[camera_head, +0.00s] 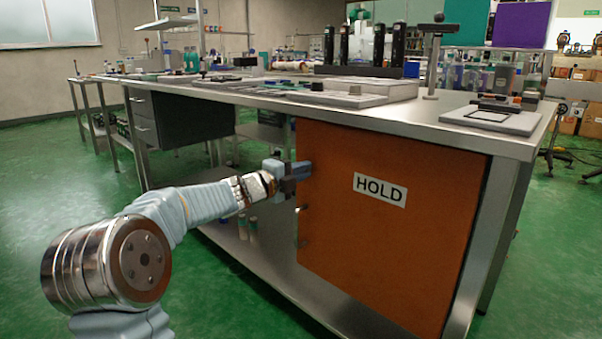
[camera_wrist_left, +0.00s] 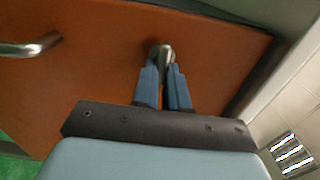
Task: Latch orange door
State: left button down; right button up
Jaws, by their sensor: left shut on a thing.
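The orange door (camera_head: 395,245) hangs under the metal workbench and carries a white HOLD label (camera_head: 380,190). My left gripper (camera_head: 303,170) is at the door's upper left edge. In the left wrist view, the blue fingers of my left gripper (camera_wrist_left: 163,72) are shut on a small metal latch knob (camera_wrist_left: 163,49) on the orange door (camera_wrist_left: 105,55). A metal bar handle (camera_wrist_left: 32,46) is on the door to the left of the fingers. In the head view the knob is hidden by the gripper. My right gripper is out of view.
The workbench (camera_head: 240,92) holds trays, black upright tools and a flat frame (camera_head: 490,119). Its lower shelf (camera_head: 250,255) runs left of the door. A drawer unit (camera_head: 185,120) hangs farther left. Green floor (camera_head: 60,200) is clear in front.

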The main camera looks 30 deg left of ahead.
pick_arm(q)
jog(key=c, duration=1.2)
grip_release()
jog(key=shift+o, duration=0.2)
jog(key=s+a+p, duration=0.1)
jog(key=s+a, duration=0.1)
jog(key=s, duration=1.1)
jog(key=shift+s+a, duration=0.25)
jog(key=shift+s, duration=0.05)
